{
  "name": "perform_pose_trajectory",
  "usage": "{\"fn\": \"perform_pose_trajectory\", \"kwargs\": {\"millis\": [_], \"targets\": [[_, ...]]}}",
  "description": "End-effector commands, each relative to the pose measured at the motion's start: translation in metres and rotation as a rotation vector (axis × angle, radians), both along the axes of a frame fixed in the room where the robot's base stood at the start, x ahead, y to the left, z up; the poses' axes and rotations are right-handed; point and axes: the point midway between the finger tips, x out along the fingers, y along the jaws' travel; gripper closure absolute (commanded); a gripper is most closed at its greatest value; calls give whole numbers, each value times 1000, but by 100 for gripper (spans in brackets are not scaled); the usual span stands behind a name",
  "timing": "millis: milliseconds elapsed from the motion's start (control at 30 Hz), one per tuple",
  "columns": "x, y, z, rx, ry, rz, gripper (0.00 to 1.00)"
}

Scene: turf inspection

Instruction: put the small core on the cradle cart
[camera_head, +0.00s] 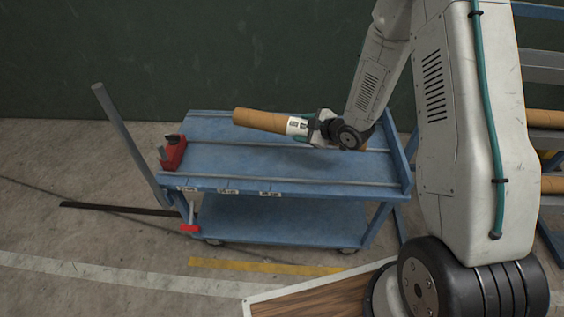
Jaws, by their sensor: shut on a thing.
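The small core (262,120), a brown cardboard tube with a white label near one end, lies roughly level over the top of the cradle cart. My gripper (311,129) is shut on the core near its labelled right end; the fingertips are partly hidden. The cradle cart (215,180) is blue, with a top deck, long rails, small white labels on its front edge and a lower shelf (270,217). The core appears to be above the deck, near the back rail; I cannot tell how big the gap is.
A red block (173,152) sits at the deck's left end beside a grey slanted bar (130,143). A red pedal-like part (189,228) is low at the front left. A rack at right holds more brown cores (545,119). A green wall stands behind.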

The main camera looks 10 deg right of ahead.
Motion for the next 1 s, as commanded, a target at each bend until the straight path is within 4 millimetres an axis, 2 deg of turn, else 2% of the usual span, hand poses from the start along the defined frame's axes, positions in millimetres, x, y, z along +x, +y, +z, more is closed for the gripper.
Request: {"fn": "perform_pose_trajectory", "kwargs": {"millis": [133, 300, 500, 667, 900, 1000], "targets": [[-5, 0, -18, 3, 8, 127, 77], [-9, 2, -37, 5, 16, 190, 77], [-9, 4, -72, 5, 16, 194, 77], [-9, 4, -86, 5, 13, 194, 77], [-9, 4, -119, 4, 15, 194, 77], [-9, 5, -125, 4, 13, 195, 77]]}}
